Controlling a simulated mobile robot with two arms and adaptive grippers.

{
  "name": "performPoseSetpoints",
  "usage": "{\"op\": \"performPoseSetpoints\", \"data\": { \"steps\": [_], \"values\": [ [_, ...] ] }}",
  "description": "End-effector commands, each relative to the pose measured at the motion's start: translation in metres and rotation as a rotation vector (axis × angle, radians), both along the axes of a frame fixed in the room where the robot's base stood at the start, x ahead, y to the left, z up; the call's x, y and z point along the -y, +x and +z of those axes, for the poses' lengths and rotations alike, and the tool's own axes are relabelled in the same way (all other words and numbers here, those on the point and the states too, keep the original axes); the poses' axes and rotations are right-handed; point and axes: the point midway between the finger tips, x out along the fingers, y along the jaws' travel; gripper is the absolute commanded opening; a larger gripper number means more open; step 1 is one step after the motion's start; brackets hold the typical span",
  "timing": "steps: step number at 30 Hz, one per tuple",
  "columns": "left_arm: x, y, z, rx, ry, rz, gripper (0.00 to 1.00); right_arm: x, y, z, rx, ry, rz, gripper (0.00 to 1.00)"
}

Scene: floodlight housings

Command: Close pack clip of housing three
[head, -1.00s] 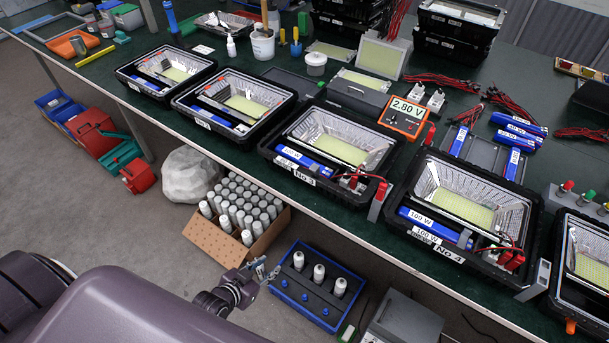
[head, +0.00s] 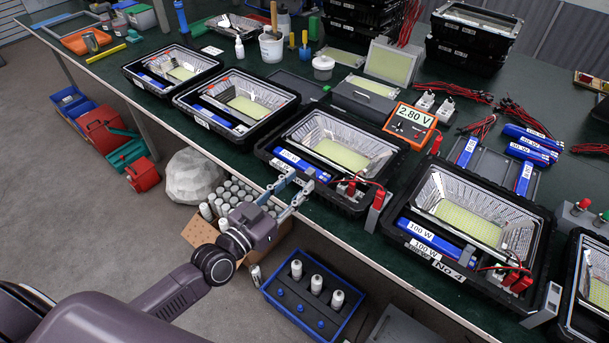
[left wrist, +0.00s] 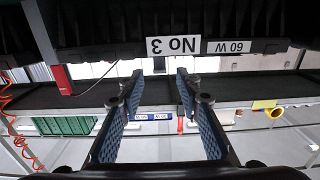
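Housing three (head: 338,147) is a black frame with a bright reflector and a yellowish panel, at the table's front edge in the head view. A blue pack (head: 300,160) lies along its near side. I cannot clearly make out the pack's clip. My left gripper (head: 299,180) is open and empty at the housing's near wall, its fingers covering part of the front labels. In the left wrist view the same gripper (left wrist: 157,80) has its two blue-padded fingers apart, with the upside-down "No 3" label (left wrist: 174,46) beyond them. My right gripper is not in view.
A grey upright piece with a red top (head: 376,210) stands at the housing's near right corner. Housing four (head: 462,215) is to the right, another housing (head: 238,105) to the left. A meter reading 2.80 V (head: 410,124) sits behind. A blue tray (head: 312,299) is below.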

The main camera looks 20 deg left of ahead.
Motion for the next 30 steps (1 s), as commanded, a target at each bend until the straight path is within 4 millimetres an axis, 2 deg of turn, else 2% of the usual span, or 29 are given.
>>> {"op": "performPoseSetpoints", "data": {
  "steps": [3,9,19,27,30],
  "values": [
    [0.006,0.016,0.001,0.0,-0.002,0.0,0.32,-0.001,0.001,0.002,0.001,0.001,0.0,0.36],
    [0.011,0.03,0.0,0.0,-0.001,0.0,0.32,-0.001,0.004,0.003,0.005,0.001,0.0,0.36],
    [0.012,0.032,0.0,-0.001,-0.001,-0.001,0.32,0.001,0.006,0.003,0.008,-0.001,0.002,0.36],
    [0.012,0.032,0.0,-0.001,0.0,-0.001,0.02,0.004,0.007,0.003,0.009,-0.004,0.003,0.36],
    [0.012,0.032,0.0,-0.001,0.0,-0.001,0.0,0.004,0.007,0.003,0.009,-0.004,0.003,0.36]
  ]
}}
